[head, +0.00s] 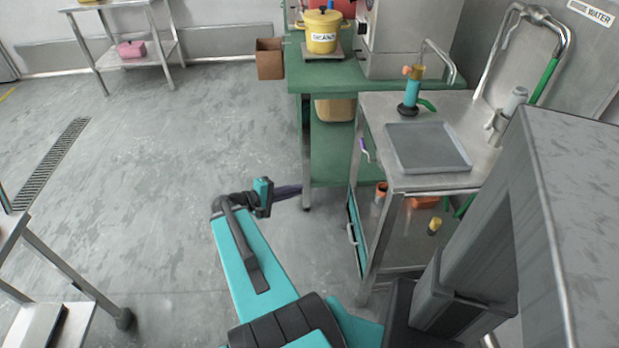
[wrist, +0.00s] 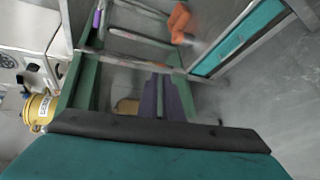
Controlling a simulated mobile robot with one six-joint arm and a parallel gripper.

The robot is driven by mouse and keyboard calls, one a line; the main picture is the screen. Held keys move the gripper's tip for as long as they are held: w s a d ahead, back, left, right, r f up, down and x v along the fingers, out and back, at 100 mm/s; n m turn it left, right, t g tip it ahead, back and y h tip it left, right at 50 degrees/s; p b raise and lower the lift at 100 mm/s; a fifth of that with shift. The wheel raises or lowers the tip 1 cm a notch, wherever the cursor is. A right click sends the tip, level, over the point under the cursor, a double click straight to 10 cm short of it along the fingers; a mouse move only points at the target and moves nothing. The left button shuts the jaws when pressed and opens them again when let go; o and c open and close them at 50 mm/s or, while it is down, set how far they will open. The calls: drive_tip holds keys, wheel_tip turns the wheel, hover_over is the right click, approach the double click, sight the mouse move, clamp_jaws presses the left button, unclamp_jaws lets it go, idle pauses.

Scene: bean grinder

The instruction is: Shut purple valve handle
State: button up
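The purple valve handle (head: 364,150) is a small purple piece on the left side of the steel cart, just below its top. A purple piece that looks like the same handle (wrist: 97,18) shows at the upper left in the wrist view. My gripper (head: 300,189) is left of the cart and lower than the handle, clear of it and touching nothing that I can see. Its dark purple-grey fingers (wrist: 161,98) lie close together in the wrist view, with nothing seen held between them. The valve body behind the handle is too small to make out.
The steel cart (head: 455,183) carries a grey tray (head: 428,147) and a teal device (head: 411,92). A green table (head: 345,73) with a yellow pot (head: 321,35) stands behind. A steel table leg (head: 70,270) is at left. Open floor (head: 170,150) lies left of my arm.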

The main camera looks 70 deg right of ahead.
drive_tip(key=shift+n+t+y, duration=0.7)
drive_tip(key=shift+t+y, duration=0.2)
drive_tip(key=w+a+f, duration=0.1)
drive_tip(key=a+f, duration=0.1)
drive_tip(key=w+a+f, duration=0.2)
drive_tip(key=a+f, duration=0.1)
drive_tip(key=w+a+f, duration=0.2)
drive_tip(key=a+f, duration=0.1)
drive_tip(key=shift+a+f, duration=0.25)
clamp_jaws()
drive_tip(key=w+a+f+n+t+y, duration=0.1)
drive_tip(key=a+f+y, duration=0.1)
drive_tip(key=a+f, duration=0.5)
drive_tip(key=w+a+f+n+y, duration=0.1)
drive_tip(key=a+f+y, duration=0.15)
drive_tip(key=a, duration=0.85)
drive_tip(key=w+a+f+n+t+y, duration=0.1)
drive_tip(key=a+f+y, duration=0.1)
drive_tip(key=a+f, duration=0.55)
drive_tip(key=s+a+f+y, duration=0.1)
drive_tip(key=a, duration=0.8)
drive_tip(key=s+a+f+y, duration=0.2)
drive_tip(key=a, duration=0.7)
drive_tip(key=shift+s+f+n, duration=0.15)
drive_tip(key=shift+s+n, duration=0.1)
drive_tip(key=shift+n, duration=0.15)
drive_tip(key=shift+s, duration=0.1)
